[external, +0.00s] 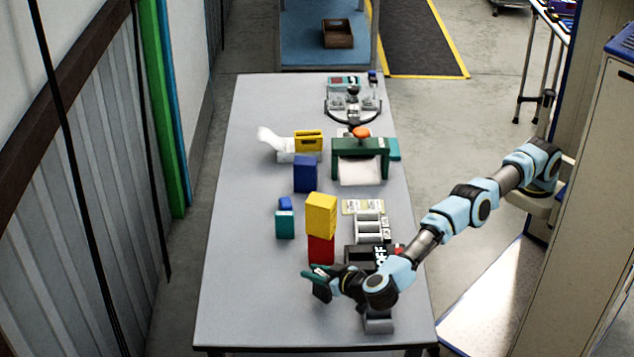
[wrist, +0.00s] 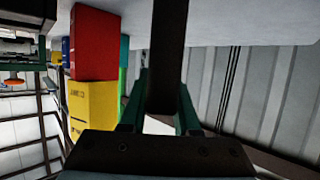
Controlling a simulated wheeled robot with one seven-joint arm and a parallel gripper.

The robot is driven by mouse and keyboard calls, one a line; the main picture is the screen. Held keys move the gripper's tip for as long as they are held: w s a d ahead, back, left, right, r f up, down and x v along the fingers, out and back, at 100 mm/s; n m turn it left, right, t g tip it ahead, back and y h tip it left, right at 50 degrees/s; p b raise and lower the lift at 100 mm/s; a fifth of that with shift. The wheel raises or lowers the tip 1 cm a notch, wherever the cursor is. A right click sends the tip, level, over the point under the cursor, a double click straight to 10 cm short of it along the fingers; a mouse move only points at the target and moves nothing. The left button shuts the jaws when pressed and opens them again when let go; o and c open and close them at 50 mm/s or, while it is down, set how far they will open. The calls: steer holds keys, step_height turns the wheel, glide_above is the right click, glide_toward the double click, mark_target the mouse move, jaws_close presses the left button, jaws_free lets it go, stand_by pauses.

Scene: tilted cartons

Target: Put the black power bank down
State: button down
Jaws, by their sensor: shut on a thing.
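In the wrist view the power bank (wrist: 167,60) shows as a dark narrow slab between the fingers (wrist: 160,105). Whether its lower edge touches the table I cannot tell.
A yellow carton (external: 321,215) stands on a red carton (external: 320,249) just behind my gripper. Teal (external: 285,225) and blue (external: 305,174) cartons stand farther back. A black box marked OFF (external: 365,254) is to the right. The table's near left is clear.

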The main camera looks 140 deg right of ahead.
steer(key=shift+f, duration=1.05)
steer(key=shift+f, duration=0.2)
steer(key=c, duration=0.6)
jaws_free()
steer(key=shift+c, duration=0.2)
